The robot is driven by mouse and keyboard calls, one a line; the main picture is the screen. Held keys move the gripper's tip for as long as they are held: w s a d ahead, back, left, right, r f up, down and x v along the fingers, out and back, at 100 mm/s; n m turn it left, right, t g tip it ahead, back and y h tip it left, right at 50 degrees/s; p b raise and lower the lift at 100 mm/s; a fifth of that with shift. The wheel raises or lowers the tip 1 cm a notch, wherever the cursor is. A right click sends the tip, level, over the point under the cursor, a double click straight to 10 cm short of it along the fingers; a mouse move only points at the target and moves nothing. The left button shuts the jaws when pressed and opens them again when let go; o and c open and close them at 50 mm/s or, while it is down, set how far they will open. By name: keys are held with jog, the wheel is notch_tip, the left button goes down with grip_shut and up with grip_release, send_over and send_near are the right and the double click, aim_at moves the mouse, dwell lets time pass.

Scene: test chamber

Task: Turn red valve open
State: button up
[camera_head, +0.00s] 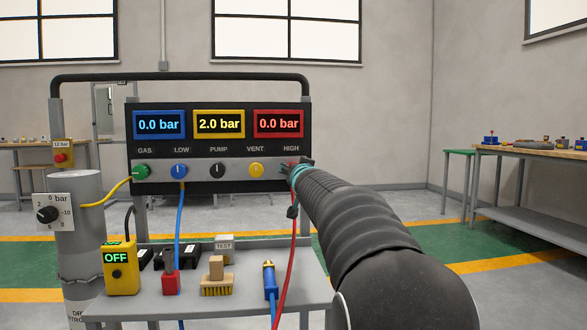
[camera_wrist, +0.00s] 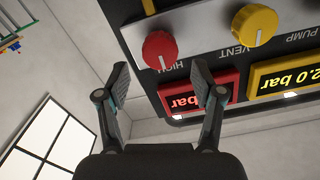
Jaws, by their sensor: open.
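The red valve (camera_wrist: 160,50) is a round knob with a pale pointer line, beside the label HIGH in the wrist view. In the head view it is mostly hidden behind my gripper (camera_head: 297,168). In the wrist view my gripper (camera_wrist: 158,76) is open and empty. Its two fingers are apart, and the red valve appears beyond the gap between their tips. I cannot tell whether a finger touches it. The red display (camera_head: 279,124) above the valve reads 0.0 bar.
The panel also has a yellow valve (camera_head: 257,170), black pump knob (camera_head: 218,171), blue valve (camera_head: 180,171) and green valve (camera_head: 141,171). A red hose (camera_head: 295,230) hangs below. A grey bench (camera_head: 190,306) in front holds tools and a yellow box (camera_head: 120,267) reading OFF.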

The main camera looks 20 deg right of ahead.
jog(key=shift+p+x, duration=0.55)
jog(key=shift+x, duration=1.95)
jog(key=c, duration=1.1)
jog(key=shift+c, duration=0.2)
